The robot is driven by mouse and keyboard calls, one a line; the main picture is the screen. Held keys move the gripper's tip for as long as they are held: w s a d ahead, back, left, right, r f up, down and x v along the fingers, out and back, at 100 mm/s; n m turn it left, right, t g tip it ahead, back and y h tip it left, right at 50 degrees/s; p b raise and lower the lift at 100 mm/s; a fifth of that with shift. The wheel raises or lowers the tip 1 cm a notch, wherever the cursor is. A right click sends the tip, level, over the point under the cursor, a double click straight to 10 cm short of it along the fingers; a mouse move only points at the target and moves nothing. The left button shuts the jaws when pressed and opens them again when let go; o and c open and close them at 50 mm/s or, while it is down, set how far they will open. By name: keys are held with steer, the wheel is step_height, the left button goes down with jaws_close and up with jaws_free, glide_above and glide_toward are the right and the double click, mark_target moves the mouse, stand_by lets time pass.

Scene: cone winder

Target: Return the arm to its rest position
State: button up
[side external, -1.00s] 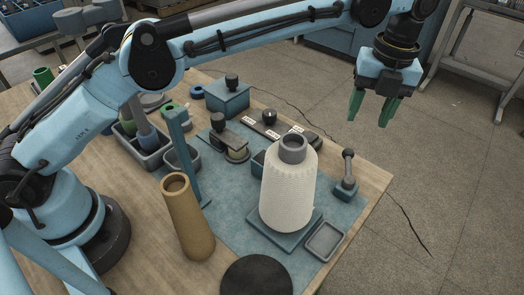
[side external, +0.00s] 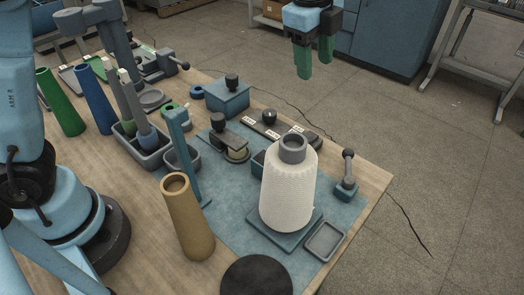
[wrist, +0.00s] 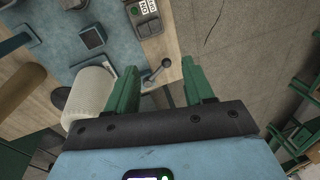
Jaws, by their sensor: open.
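My gripper (side external: 315,58) is at the top of the side external view, high up and beyond the table's far edge, over the floor. Its two green fingers are apart with nothing between them; they also show in the wrist view (wrist: 163,92). The white yarn cone (side external: 288,190) stands upright on a blue base plate on the table, well apart from my gripper. It also shows in the wrist view (wrist: 90,97), left of the fingers. My upper arm links are mostly out of the side external view.
A tan cone (side external: 188,220), a green cone (side external: 61,103) and a blue cone (side external: 96,100) stand on the table. A lever with a ball knob (side external: 347,172) stands near the right edge. A blue cabinet (side external: 385,38) is behind.

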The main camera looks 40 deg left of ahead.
steer(key=s+a+f+n+t, duration=0.2)
steer(key=s+a+f+n, duration=0.2)
steer(key=s+a+n, duration=0.4)
steer(key=s+a+f+n+t, duration=0.3)
steer(key=s+a+n, duration=0.4)
steer(key=s+n, duration=0.2)
steer(key=shift+a+f+n, duration=0.4)
steer(key=shift+n, duration=0.7)
steer(key=shift+o, duration=0.2)
